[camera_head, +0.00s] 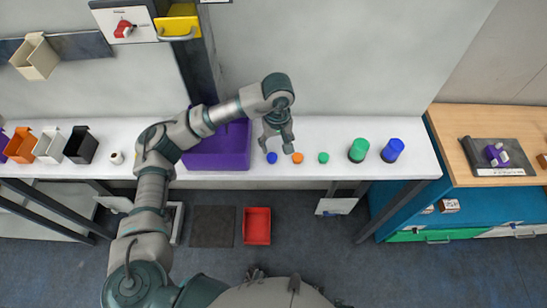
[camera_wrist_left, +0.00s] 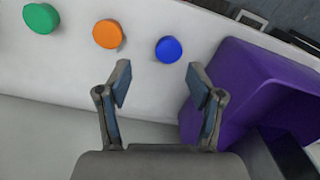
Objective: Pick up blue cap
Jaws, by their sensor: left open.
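The small round blue cap (camera_head: 272,158) lies on the white table, left of an orange cap (camera_head: 298,158) and a green cap (camera_head: 323,158). My left gripper (camera_head: 277,146) is above the table close to the blue cap, open and empty. In the left wrist view the blue cap (camera_wrist_left: 169,49) lies beyond the open fingertips (camera_wrist_left: 160,78), roughly in line with the gap between them, with no finger touching it. The orange cap (camera_wrist_left: 107,34) and green cap (camera_wrist_left: 41,18) are to its left there. My right gripper does not show.
A purple bin (camera_head: 217,152) stands just left of the blue cap. A green cylinder (camera_head: 358,151) and a blue cylinder (camera_head: 392,151) stand farther right. Orange, white and black boxes (camera_head: 80,147) stand at the left. A red tray (camera_head: 257,226) is on the floor.

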